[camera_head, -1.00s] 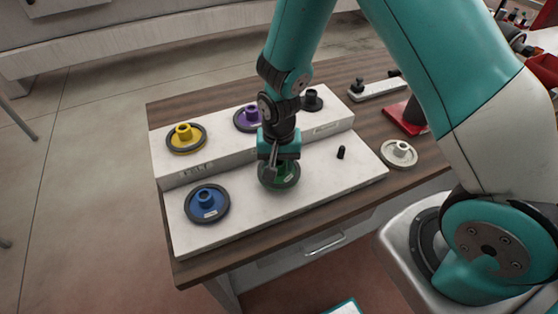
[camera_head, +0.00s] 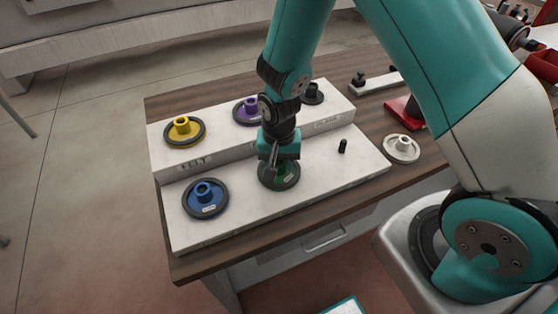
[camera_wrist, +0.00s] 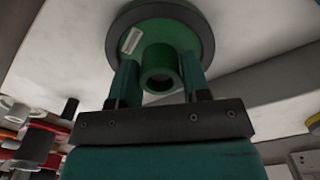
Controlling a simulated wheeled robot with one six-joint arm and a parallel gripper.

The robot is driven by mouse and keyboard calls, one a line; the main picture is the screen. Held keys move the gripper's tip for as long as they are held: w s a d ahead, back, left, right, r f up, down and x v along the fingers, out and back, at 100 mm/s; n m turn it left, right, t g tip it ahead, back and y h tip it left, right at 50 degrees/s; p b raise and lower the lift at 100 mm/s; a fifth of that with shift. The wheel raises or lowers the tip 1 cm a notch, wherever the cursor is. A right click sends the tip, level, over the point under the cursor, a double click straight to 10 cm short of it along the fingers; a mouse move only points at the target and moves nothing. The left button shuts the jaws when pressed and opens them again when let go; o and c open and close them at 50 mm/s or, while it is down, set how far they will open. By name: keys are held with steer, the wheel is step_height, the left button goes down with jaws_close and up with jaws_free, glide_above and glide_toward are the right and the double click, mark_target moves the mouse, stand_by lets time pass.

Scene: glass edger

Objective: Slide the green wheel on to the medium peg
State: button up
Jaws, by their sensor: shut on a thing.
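The green wheel (camera_head: 283,181) has a dark rim and a green hub. It is over the middle of the white stand's lower step (camera_head: 237,225), between the blue wheel (camera_head: 205,199) and a bare black peg (camera_head: 342,146). My gripper (camera_head: 277,162) points down and is shut on the hub of the green wheel. In the wrist view the two fingers (camera_wrist: 160,66) press on either side of the open hub, and the wheel's rim (camera_wrist: 205,40) shows behind them. Any peg beneath the wheel is hidden. I cannot tell whether the wheel touches the step.
The raised back step holds a yellow wheel (camera_head: 184,131), a purple wheel (camera_head: 248,112) and a dark wheel (camera_head: 313,93). A cream wheel (camera_head: 401,148) lies on the wooden table right of the stand. A red object (camera_head: 404,111) stands behind it.

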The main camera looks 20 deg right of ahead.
steer(key=o, duration=1.3)
steer(key=shift+c, duration=0.2)
step_height(320, 180, up, 17)
steer(key=b, duration=0.2)
steer(key=shift+r, duration=0.2)
